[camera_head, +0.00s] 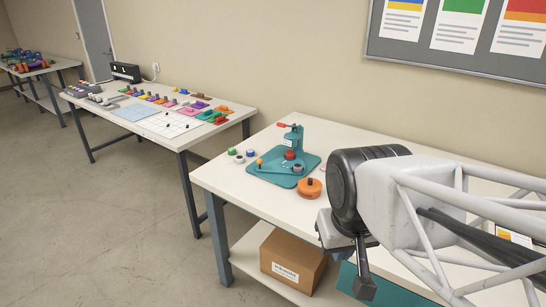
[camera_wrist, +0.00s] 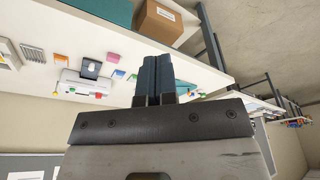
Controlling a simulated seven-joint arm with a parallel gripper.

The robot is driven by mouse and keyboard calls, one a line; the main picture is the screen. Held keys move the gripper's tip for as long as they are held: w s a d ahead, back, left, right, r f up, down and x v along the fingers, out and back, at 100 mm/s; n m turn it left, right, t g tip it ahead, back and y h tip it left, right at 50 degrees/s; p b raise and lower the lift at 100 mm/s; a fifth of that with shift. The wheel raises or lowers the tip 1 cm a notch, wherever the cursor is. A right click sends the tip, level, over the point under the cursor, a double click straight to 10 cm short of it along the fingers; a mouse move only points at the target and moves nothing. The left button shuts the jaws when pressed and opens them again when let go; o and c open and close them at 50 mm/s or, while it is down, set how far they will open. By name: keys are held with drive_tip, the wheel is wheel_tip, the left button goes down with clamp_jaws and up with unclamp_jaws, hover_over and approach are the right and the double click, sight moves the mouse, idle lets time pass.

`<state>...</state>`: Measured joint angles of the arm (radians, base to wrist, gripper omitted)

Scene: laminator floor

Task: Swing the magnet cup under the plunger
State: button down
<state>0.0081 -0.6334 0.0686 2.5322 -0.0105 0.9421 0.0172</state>
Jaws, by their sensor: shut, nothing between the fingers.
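A teal press (camera_head: 293,138) stands on a teal base plate (camera_head: 262,175) on the near table in the head view. It has a red-tipped lever at its top and a red round part (camera_head: 290,155) at its post. A small grey cup (camera_head: 298,170) sits on the base, apparently in front and slightly right of the red part. An orange knob (camera_head: 259,162) stands at the left of the base. Which parts are the magnet cup and plunger is too small to tell surely. My gripper (camera_head: 364,288) hangs off the table's front edge, away from the press. Its fingers (camera_wrist: 157,75) are shut and empty.
An orange puck with a dark knob (camera_head: 309,188) sits right of the base. Small green, white and blue caps (camera_head: 239,159) lie left of it. A cardboard box (camera_head: 292,258) is on the lower shelf. Another table (camera_head: 137,113) holds coloured parts further left.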

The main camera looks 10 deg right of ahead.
drive_tip(key=c, duration=1.8)
unclamp_jaws()
drive_tip(key=shift+o, duration=1.2)
drive_tip(key=o, duration=0.5)
drive_tip(key=shift+w+r, duration=0.2)
drive_tip(key=shift+w, duration=0.15)
drive_tip(key=shift+c, duration=0.2)
drive_tip(key=shift+o, duration=1)
drive_tip(key=w+r, duration=0.2)
drive_tip(key=w, duration=0.6)
drive_tip(key=w+r, duration=0.2)
drive_tip(key=w, duration=0.6)
drive_tip(key=shift+w+a+r+g+h, duration=0.2)
drive_tip(key=shift+r+g+h, duration=0.1)
drive_tip(key=shift+g+h, duration=0.1)
drive_tip(key=w+a+f+h, duration=0.1)
drive_tip(key=w+a+f, duration=0.15)
drive_tip(key=w, duration=0.95)
drive_tip(key=w+a+f+g, duration=0.1)
drive_tip(key=w+f, duration=0.2)
drive_tip(key=w, duration=0.9)
drive_tip(key=w+a+f+h, duration=0.1)
drive_tip(key=w+f, duration=0.2)
drive_tip(key=w, duration=1)
drive_tip(key=w+a+f+h, duration=0.1)
drive_tip(key=w+a+f, duration=0.3)
drive_tip(key=w+f, duration=0.7)
drive_tip(key=w, duration=0.3)
drive_tip(key=shift+w+f+g, duration=0.3)
drive_tip(key=shift+f+g, duration=0.1)
